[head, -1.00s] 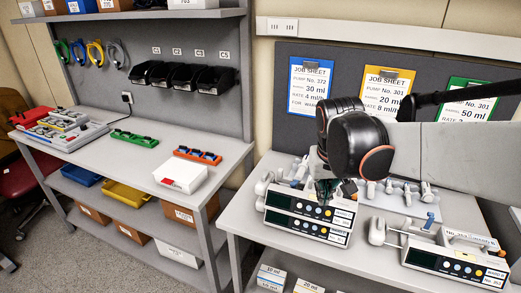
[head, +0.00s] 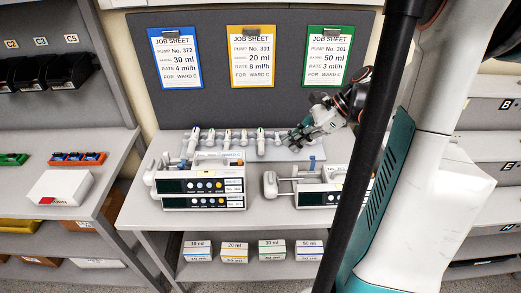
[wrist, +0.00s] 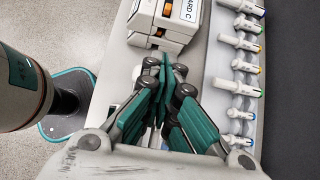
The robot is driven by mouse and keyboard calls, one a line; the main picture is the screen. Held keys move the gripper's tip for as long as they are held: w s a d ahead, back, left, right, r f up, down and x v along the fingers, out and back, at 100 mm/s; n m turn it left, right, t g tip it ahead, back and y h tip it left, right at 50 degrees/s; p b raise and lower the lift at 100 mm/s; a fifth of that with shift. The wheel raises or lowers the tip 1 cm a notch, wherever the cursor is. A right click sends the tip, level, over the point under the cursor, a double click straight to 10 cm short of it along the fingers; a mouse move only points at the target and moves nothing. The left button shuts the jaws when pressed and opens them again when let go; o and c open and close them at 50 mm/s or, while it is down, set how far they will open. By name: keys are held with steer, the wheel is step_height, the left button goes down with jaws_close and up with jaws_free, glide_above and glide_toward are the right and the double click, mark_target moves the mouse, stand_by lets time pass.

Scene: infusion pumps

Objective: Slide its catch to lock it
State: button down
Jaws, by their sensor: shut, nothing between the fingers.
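I cannot tell the state of any catch. My gripper (head: 295,141) is shut and empty, above the back of the table by the syringe rack. In the wrist view, its fingers (wrist: 163,65) are together, with a pump's white end (wrist: 165,18) just beyond and none of it gripped.
A rack of several syringes (head: 228,139) runs along the back; it shows at right in the wrist view (wrist: 241,70). Job sheets (head: 252,57) hang behind. Syringe boxes (head: 235,252) sit on the lower shelf. A white box (head: 68,187) stands on the left bench.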

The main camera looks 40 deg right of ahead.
mark_target(243, 163)
steer(key=w+a+r+b+x, duration=0.1)
steer(key=r+b+x, duration=0.1)
steer(key=x, duration=1)
steer(key=shift+a+f+b, duration=0.3)
steer(key=shift+a+b, duration=0.2)
steer(key=shift+b, duration=0.35)
steer(key=shift+w, duration=0.2)
steer(key=shift+w+a, duration=0.3)
steer(key=shift+a, duration=0.2)
steer(key=shift+w+a, duration=0.35)
steer(key=shift+a, duration=0.2)
